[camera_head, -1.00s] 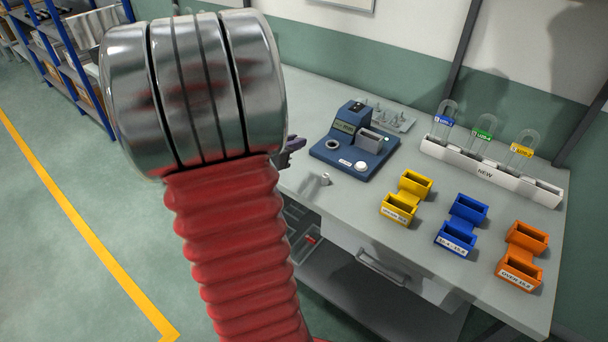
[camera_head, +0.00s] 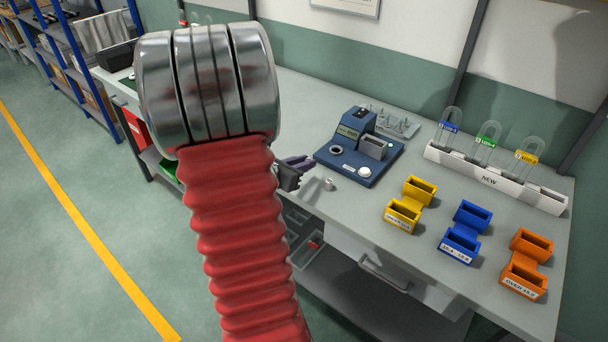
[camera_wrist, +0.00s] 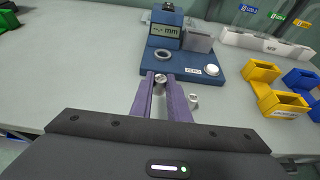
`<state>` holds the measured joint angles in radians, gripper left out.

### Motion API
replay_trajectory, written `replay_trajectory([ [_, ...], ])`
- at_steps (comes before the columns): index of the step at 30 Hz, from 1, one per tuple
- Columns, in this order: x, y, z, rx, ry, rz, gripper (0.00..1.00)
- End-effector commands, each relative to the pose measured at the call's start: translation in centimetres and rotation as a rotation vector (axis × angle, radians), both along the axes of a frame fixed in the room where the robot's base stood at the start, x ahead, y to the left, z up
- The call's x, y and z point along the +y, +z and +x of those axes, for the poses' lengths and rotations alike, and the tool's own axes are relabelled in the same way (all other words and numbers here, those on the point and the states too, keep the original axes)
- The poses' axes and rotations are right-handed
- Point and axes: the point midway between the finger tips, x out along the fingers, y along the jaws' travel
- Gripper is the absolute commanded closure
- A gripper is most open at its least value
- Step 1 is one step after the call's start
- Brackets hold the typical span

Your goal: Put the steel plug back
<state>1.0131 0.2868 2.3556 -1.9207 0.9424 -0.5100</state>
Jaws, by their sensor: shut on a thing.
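My gripper (camera_wrist: 161,84) is shut on a short steel cylinder, the steel plug (camera_wrist: 160,79), between its purple fingertips in the wrist view. In the head view my gripper (camera_head: 306,163) is partly hidden behind my arm, and I cannot make out the plug there. The fingertips point at the front edge of the blue measuring device (camera_wrist: 206,75), which has a mm display, a grey ring (camera_wrist: 164,56), a grey block and a white button. A second small metal cylinder (camera_head: 329,184) is on the bench in front of the device; it also shows right of the fingers (camera_wrist: 193,98).
A grey rack with several upright pegs (camera_head: 398,124) stands behind the device. Yellow (camera_head: 405,214), blue (camera_head: 460,244) and orange (camera_head: 524,280) holders are to the right. A white NEW rack (camera_head: 488,180) with glass tubes stands at the back. The bench left of the device is clear.

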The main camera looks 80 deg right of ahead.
Motion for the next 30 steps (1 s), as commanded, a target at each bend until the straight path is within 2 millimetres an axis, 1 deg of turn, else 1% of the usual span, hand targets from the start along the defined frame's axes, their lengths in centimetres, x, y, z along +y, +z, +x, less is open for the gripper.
replay_trajectory([
  [13,0.0,-0.6,0.0,0.0,0.0,-0.001,1.0],
  [24,0.0,-4.2,0.0,0.002,0.001,0.001,1.0],
  [30,0.0,-4.5,0.1,-0.001,0.001,-0.001,1.0],
])
